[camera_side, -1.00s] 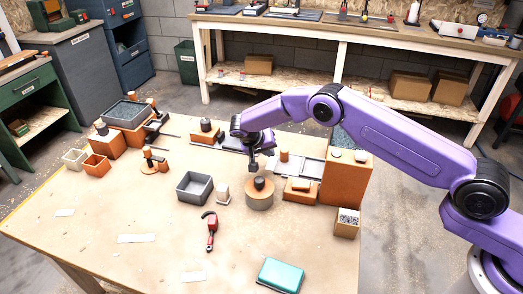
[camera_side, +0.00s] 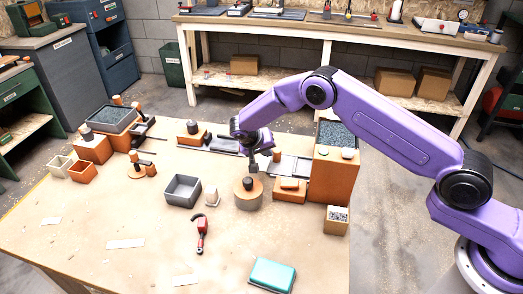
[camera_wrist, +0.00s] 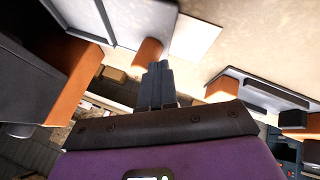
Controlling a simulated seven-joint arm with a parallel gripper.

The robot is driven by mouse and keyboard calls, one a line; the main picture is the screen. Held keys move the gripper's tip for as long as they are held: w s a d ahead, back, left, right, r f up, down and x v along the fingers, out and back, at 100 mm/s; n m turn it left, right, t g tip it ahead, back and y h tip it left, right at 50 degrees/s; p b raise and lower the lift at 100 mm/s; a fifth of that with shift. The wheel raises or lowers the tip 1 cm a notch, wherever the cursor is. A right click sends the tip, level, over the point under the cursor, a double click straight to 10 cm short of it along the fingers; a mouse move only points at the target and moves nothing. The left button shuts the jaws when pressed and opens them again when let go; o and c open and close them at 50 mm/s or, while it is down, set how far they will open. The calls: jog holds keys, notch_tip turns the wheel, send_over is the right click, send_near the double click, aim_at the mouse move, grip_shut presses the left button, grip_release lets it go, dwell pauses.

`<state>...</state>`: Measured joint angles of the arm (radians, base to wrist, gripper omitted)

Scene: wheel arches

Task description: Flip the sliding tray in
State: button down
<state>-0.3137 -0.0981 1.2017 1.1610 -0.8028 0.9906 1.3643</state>
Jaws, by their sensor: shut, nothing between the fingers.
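The sliding tray (camera_side: 291,166) is a flat light-grey plate beside a tall orange box (camera_side: 330,178) with grey granules on top. An orange knob (camera_side: 277,155) stands at the tray's left end. My gripper (camera_side: 252,168) points down just left of the knob, its fingers together and empty. In the wrist view my shut fingers (camera_wrist: 158,72) are close to the orange knob (camera_wrist: 148,51), with the pale tray (camera_wrist: 125,30) beyond it. I cannot tell whether they touch the knob.
A round wooden stand (camera_side: 248,198) with a dark top is just below my gripper in the side view. An orange block (camera_side: 290,190) sits in front of the tray. A grey open bin (camera_side: 182,190) and a red-handled tool (camera_side: 201,235) lie left.

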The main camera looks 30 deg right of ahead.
aim_at(275, 170)
jog(key=s+d, duration=0.4)
jog(key=d, duration=0.1)
jog(key=shift+s, duration=0.35)
jog(key=shift+s+d, duration=0.25)
jog(key=shift+s, duration=0.1)
jog(key=shift+f, duration=0.1)
jog(key=a, duration=0.1)
jog(key=w+a, duration=0.1)
jog(key=a, duration=0.2)
jog(key=shift+w+a, duration=0.25)
jog(key=shift+w, duration=0.05)
jog(key=s+a+r+n+y, duration=0.1)
jog(key=s+a+r+n, duration=0.15)
jog(key=s+r, duration=0.35)
jog(key=s+a+r+n+y, duration=0.1)
jog(key=s+a+r+n, duration=0.2)
jog(key=r, duration=0.5)
jog(key=s+d+r+n+y, duration=0.1)
jog(key=s+d+n, duration=0.3)
jog(key=s, duration=0.7)
jog(key=s+d+r+n+g+y, duration=0.1)
jog(key=s+d+r+n+y, duration=0.1)
jog(key=s, duration=0.8)
jog(key=s+d+r+n+g+y, duration=0.1)
jog(key=s+d+n, duration=0.4)
jog(key=s, duration=0.6)
notch_tip(275, 170, up, 2)
jog(key=shift+s+d+r+n+y, duration=0.2)
jog(key=shift+s+d+n+y, duration=0.2)
jog(key=shift+y, duration=0.3)
